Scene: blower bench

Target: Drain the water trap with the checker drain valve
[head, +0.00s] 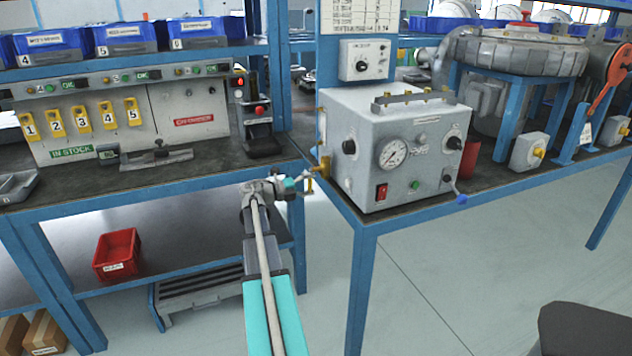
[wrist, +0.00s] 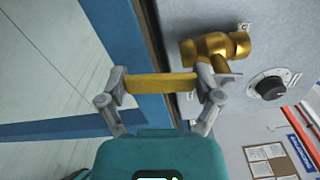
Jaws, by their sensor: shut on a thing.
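The checker (head: 395,150) is a light grey box with a round gauge, standing on the right bench. A brass valve (head: 324,166) sticks out of its left side, and it shows large in the wrist view (wrist: 215,47). Its flat yellow lever (wrist: 160,83) lies between my gripper's fingertips (wrist: 163,82), one finger at each end. My gripper also shows in the head view (head: 300,181), beside the valve at the bench's corner. It is shut on the lever. I cannot make out a water trap in either view.
The blue bench frame (head: 362,270) is close below my gripper. A red bin (head: 117,254) sits on the lower left shelf.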

